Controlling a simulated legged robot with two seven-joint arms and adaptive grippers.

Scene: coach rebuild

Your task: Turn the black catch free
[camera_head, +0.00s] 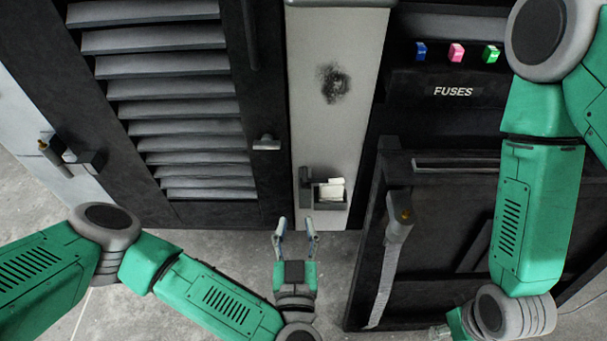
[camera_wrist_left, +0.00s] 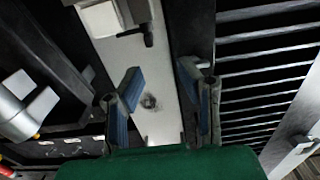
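My left gripper (camera_head: 297,228) is open and empty, below the small bin on the pale post. In the left wrist view its blue-padded fingers (camera_wrist_left: 162,88) stand well apart with nothing between them. A dark catch-like block (camera_head: 88,161) with a brass-tipped pin sits on the left edge of the louvred door, well left of the gripper. A short grey handle (camera_head: 267,143) is on that door's right edge, ahead of the gripper. I cannot tell for certain which fitting is the black catch. My right gripper (camera_head: 440,331) is only partly visible at the bottom edge, its fingers unclear.
The pale post (camera_head: 325,120) has a dark smudge and the small bin (camera_head: 329,191) holding white items. The louvred door (camera_head: 165,100) stands left. A dark panel (camera_head: 460,240) with a grey clasp (camera_head: 398,218) and hanging strap (camera_head: 382,285) stands right, below the fuse box (camera_head: 455,92).

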